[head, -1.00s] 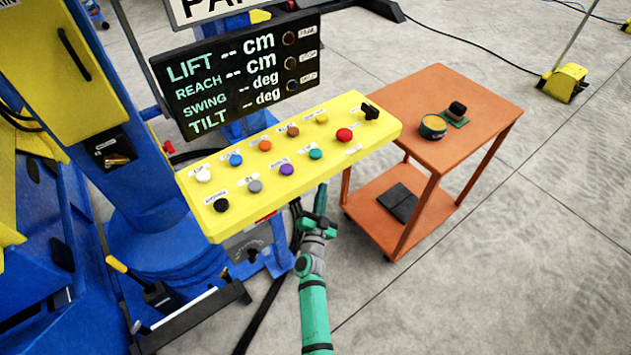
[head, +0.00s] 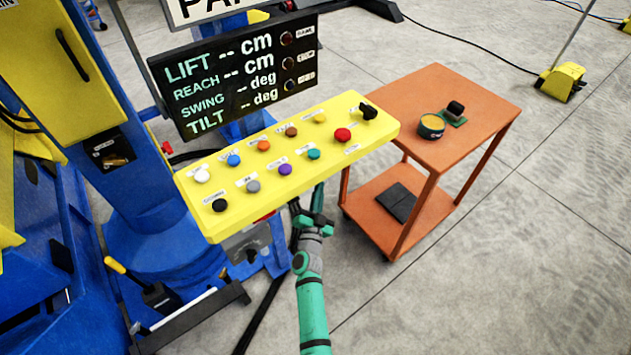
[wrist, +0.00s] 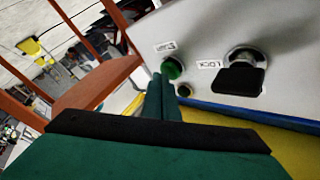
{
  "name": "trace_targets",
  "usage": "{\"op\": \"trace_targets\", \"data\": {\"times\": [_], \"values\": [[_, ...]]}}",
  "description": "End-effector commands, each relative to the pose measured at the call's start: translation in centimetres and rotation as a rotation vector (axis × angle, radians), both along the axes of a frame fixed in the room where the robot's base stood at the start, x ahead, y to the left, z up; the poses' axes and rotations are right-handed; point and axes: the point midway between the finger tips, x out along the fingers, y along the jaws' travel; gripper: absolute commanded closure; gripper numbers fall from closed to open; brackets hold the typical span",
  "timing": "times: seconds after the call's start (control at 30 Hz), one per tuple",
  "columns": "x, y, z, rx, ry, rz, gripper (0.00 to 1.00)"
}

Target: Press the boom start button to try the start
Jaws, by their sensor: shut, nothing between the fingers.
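My gripper (head: 319,188) is shut and empty, just below the front edge of the yellow console (head: 225,225) in the head view. In the wrist view, my shut fingertips (wrist: 161,80) are right beside a round green button (wrist: 173,68) on a pale grey panel (wrist: 215,30). I cannot tell whether they touch it. The small label by the green button is unreadable, so I cannot tell if it is the boom start button. A black rotary handle (wrist: 242,78) with a label reading LOCK sits to its right.
The console carries several coloured buttons, including a red one (head: 342,134). A dark display (head: 235,75) behind it shows dashes for lift, reach, swing and tilt. An orange cart (head: 400,95) stands to the right. A blue and yellow machine (head: 150,225) fills the left.

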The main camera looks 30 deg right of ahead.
Motion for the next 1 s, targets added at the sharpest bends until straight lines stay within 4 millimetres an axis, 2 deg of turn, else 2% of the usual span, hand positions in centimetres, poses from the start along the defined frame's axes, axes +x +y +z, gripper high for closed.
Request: {"op": "trace_targets", "data": {"times": [0.77,1.0], "values": [[0.25,-0.31,0.05,-0.001,0.0,-0.006,1.0],[-0.48,0.0,0.05,0.0,-0.001,-0.001,1.0]]}}
